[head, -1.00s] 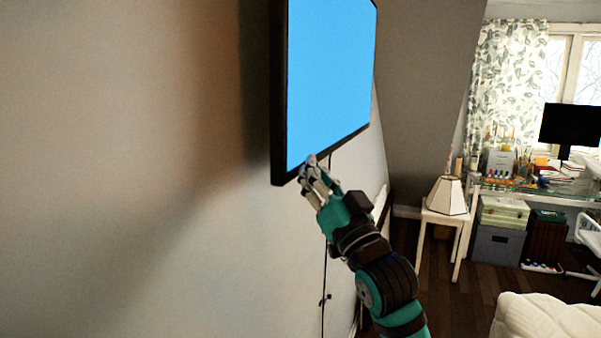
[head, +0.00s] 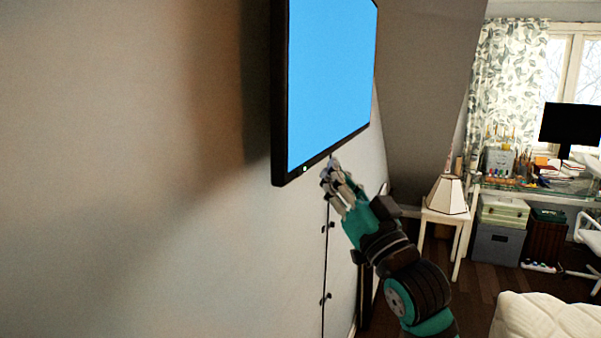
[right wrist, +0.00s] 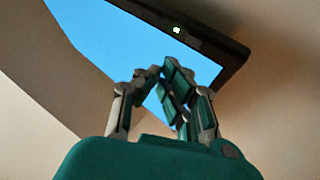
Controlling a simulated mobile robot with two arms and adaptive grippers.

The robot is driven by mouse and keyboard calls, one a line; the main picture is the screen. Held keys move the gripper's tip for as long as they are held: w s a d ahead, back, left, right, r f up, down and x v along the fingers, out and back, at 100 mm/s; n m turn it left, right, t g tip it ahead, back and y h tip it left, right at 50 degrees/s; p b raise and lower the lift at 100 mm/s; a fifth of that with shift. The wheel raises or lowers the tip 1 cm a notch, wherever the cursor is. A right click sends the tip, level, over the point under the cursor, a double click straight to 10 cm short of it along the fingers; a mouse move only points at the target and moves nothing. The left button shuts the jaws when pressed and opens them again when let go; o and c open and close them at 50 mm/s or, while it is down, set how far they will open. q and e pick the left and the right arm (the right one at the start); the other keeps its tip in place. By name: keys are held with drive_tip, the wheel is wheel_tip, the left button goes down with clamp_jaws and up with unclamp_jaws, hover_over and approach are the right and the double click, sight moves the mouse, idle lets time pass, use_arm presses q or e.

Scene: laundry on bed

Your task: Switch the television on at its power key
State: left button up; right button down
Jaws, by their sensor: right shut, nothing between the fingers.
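The television (head: 330,75) hangs on the wall, its screen lit plain blue inside a black frame. A small light at the power key (head: 305,169) glows green on the lower frame near the left corner. In the right wrist view the television (right wrist: 110,45) fills the upper part, and the key (right wrist: 176,29) shows as a small whitish mark. My right gripper (head: 331,166) is shut and empty, just below and to the right of the key, apart from it. My left gripper is not in view.
A cable (head: 325,260) runs down the wall below the television. A lamp (head: 447,195) stands on a small white table (head: 445,220) to the right. A desk, boxes and a bed corner (head: 545,318) lie further right.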

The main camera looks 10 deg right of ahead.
drive_tip(key=shift+s+d, duration=0.4)
drive_tip(key=shift+d, duration=0.2)
drive_tip(key=shift+s+d, duration=0.35)
drive_tip(key=shift+d, duration=0.2)
idle(0.6)
